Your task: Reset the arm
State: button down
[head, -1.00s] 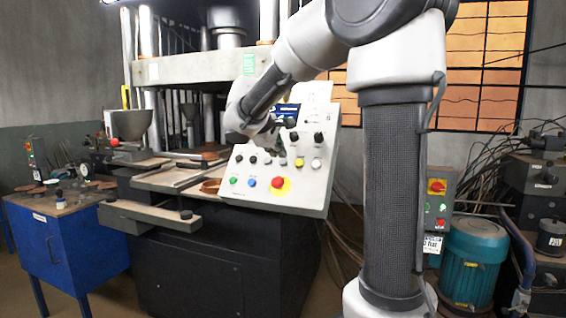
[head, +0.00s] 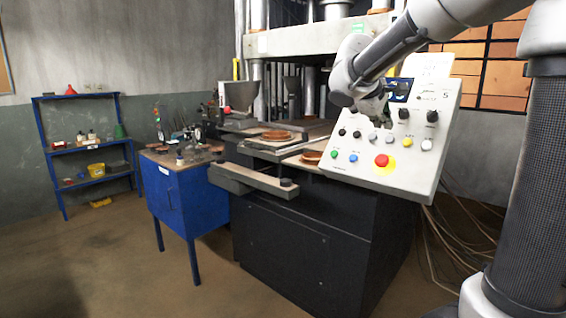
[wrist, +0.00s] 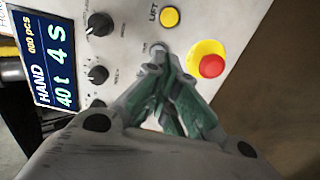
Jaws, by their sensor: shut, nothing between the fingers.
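My gripper (head: 380,112) hangs at the end of my arm, in front of the press's control panel (head: 365,172) in the head view. In the wrist view my gripper (wrist: 160,62) shows its two green-padded fingers drawn together, with nothing held. The fingertips overlap a small pale button on the panel (wrist: 225,25); I cannot tell whether they touch it. The red stop button (wrist: 211,66) on its yellow ring is right of the fingertips. The yellow LIFT button (wrist: 169,17) is above them. The display (wrist: 50,65) reads HAND, 40 t, 4 S.
The press table (head: 250,180) carries brown discs (head: 277,135) left of the panel. A blue cabinet (head: 172,200) stands left of the press, and a blue shelf (head: 88,145) is by the wall. Open floor (head: 120,270) lies at the front left.

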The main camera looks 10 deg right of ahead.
jog(key=s+f+m+g+y, duration=0.2)
jog(key=s+f+g, duration=0.1)
jog(key=s+f, duration=0.45)
jog(key=s+a+f+m+y, duration=0.2)
jog(key=s+y, duration=0.1)
jog(key=s, duration=0.8)
jog(key=s+a+f+m+t+y, duration=0.1)
jog(key=s+a+f+m+y, duration=0.1)
jog(key=s, duration=0.9)
jog(key=shift+a+f+m+y, duration=0.4)
jog(key=shift+a+f+m, duration=0.2)
jog(key=shift+a+m, duration=0.2)
jog(key=c, duration=2.2)
grip_release()
